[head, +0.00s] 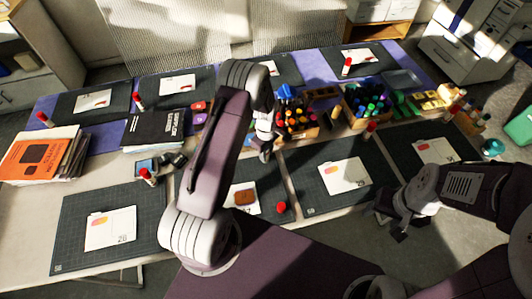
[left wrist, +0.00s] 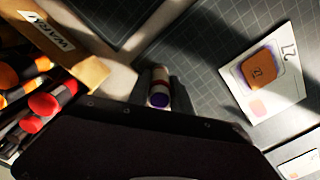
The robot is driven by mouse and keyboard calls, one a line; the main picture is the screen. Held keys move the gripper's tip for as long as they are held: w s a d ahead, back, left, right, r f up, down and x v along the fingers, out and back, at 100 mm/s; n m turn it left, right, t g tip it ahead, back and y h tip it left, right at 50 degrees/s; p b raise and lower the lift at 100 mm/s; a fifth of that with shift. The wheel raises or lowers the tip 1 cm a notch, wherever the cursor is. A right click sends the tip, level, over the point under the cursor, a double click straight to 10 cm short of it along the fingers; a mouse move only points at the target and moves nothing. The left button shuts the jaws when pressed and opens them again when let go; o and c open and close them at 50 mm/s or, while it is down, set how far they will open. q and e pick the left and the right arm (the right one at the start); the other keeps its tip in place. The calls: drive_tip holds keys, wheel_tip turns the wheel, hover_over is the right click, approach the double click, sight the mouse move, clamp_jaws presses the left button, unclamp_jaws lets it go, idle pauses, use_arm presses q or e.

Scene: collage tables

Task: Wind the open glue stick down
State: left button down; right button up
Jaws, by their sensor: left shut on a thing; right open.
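My left gripper (head: 265,152) is above the gap between the front mats, near the marker bins. In the left wrist view it is shut on a glue stick (left wrist: 157,88), which has a pale barrel, a red band and a purple round end facing the camera. I cannot tell how far the glue sticks out. In the head view the held stick is mostly hidden by my wrist. My right gripper (head: 400,225) is open and empty at the right, near the table's front edge. A red cap (head: 281,207) is on the front mat.
A marker bin (head: 298,124) stands close to my left gripper; its wooden wall (left wrist: 75,55) with a "WARM" label shows in the wrist view. A card with an orange piece (left wrist: 262,72) lies on the dark mat. Books (head: 45,155) are stacked at left. Other red-capped glue sticks stand about.

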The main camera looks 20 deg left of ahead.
use_arm(q)
drive_tip(key=n, duration=0.3)
idle(0.7)
drive_tip(key=c, duration=1.1)
unclamp_jaws()
drive_tip(key=shift+o, duration=0.4)
drive_tip(key=o, duration=0.5)
